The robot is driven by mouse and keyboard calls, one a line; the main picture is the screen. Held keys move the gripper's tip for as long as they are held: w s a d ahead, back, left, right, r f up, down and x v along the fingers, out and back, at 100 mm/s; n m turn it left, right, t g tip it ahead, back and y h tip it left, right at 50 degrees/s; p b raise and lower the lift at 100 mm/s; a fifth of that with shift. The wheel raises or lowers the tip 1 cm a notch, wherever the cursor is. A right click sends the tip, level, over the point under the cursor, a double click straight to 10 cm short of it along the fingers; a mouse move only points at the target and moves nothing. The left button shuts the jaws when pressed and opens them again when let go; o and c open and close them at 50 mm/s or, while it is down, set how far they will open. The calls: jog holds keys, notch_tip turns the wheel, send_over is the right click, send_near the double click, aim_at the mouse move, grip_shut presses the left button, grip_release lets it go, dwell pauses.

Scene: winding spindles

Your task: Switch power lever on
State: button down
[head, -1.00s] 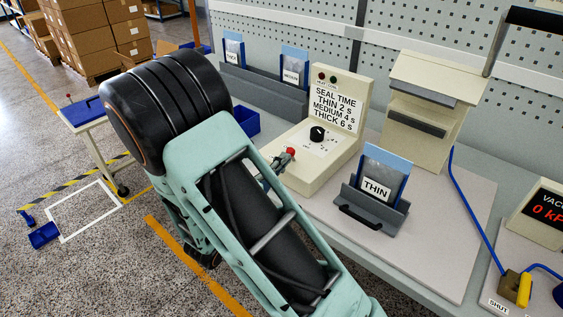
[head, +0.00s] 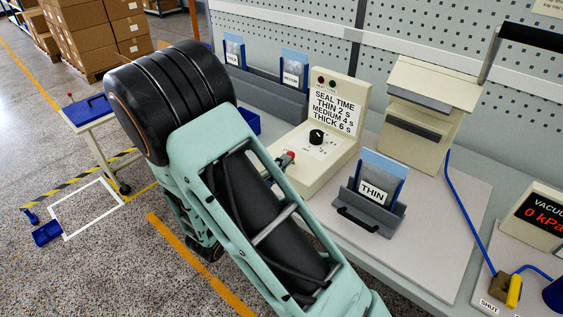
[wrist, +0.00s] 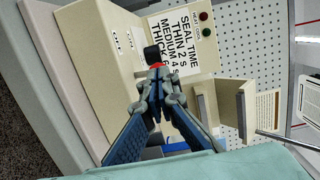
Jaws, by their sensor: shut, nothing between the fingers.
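The cream sealer control box (head: 317,178) stands on the bench, with a black dial (head: 317,136) on its top and a seal-time sign on its upright panel. A small red part (head: 290,155), apparently the power lever's tip, shows just left of the dial. In the wrist view the red part (wrist: 157,66) lies right at the fingertips of my gripper (wrist: 156,76), with a black knob beyond it. My gripper is shut and empty. Whether it touches the lever cannot be told. In the head view my arm hides most of the gripper and the lever's base.
A grey holder with a THIN pouch (head: 374,190) stands right of the box. A cream sealing press (head: 425,110) stands behind it, with a blue hose (head: 464,215) to its right. Pouch racks line the back. The grey board (head: 420,235) at front right is mostly clear.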

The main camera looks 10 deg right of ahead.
jog(key=shift+w+d+r+g+y+p, duration=0.15)
jog(key=shift+r+g+y+p, duration=0.2)
jog(key=shift+p, duration=0.7)
jog(key=p, duration=0.2)
jog(key=shift+d+r+p, duration=0.15)
jog(key=shift+r+p, duration=0.15)
jog(key=shift+r, duration=0.1)
jog(key=p, duration=0.1)
jog(key=g+y+p, duration=0.1)
jog(key=p, duration=0.1)
jog(key=shift+w+d+r+g+y, duration=0.25)
jog(key=shift+d+r, duration=0.05)
jog(key=shift+r, duration=0.1)
jog(key=shift+w+d+p, duration=0.1)
jog(key=shift+d+p, duration=0.05)
jog(key=shift+p, duration=0.55)
jog(key=shift+w+d+r+p, duration=0.1)
jog(key=shift+w+d+p, duration=0.4)
jog(key=shift+p, duration=0.3)
jog(key=shift+s, duration=0.1)
